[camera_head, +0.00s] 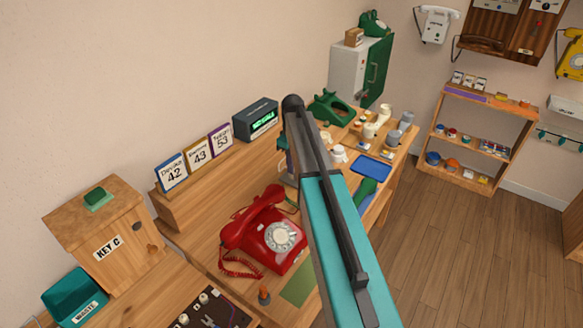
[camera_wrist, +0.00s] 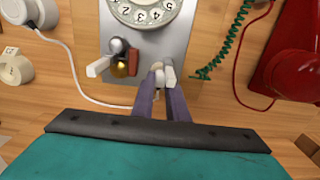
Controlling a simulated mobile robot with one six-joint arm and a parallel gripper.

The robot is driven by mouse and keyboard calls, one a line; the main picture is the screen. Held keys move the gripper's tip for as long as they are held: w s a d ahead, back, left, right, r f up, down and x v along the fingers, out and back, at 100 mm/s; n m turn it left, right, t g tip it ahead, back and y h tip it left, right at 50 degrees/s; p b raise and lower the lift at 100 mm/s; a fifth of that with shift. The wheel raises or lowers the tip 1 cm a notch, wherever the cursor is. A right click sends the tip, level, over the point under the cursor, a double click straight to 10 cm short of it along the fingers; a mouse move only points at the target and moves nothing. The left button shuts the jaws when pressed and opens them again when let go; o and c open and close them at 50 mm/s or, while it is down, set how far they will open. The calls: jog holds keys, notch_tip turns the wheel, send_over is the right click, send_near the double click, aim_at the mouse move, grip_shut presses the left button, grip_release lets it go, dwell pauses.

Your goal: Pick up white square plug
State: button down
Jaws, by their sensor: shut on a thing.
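In the wrist view my gripper (camera_wrist: 161,78) reaches over the lower edge of a grey dial phone (camera_wrist: 176,32). Its two dark purple fingers are closed on a small white plug (camera_wrist: 168,71), mostly covered by the fingertips, so I cannot tell its full shape. To the left, by the phone's edge, are a white block (camera_wrist: 98,67), a grey ball, a gold ball (camera_wrist: 119,69) and a red-brown block (camera_wrist: 134,62). In the head view my teal and black arm covers the gripper and most of this phone.
A red dial phone (camera_head: 265,238) sits close by on the wooden desk, its handset also at right in the wrist view (camera_wrist: 298,77). A green coiled cord (camera_wrist: 226,45) and a white cord (camera_wrist: 72,75) run near the gripper. A blue tray (camera_head: 372,167) lies farther back.

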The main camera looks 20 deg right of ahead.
notch_tip(320, 180, up, 10)
jog(key=b, duration=0.2)
dwell(0.5)
jog(key=shift+s+f, duration=0.1)
jog(key=shift+f, duration=0.05)
dwell(0.4)
